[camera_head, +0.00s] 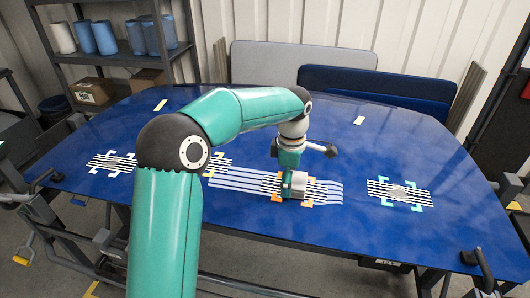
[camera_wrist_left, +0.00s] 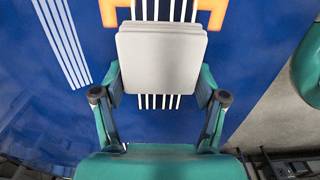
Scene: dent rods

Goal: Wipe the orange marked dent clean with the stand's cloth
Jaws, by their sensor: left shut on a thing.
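My left gripper (camera_head: 291,182) is over the blue panel, inside the orange corner marks (camera_head: 277,198) near its front middle. It is shut on a pale grey pad, the cloth (camera_head: 299,184), which shows broad and flat between the fingers in the left wrist view (camera_wrist_left: 160,60). The orange marks (camera_wrist_left: 214,12) show just beyond the cloth there, with white stripes running under it. The cloth and gripper hide the dent's middle. I cannot tell whether the cloth touches the panel. My right gripper is not in view.
A shelf with rolls (camera_head: 104,38) and spare panels (camera_head: 300,62) stand behind.

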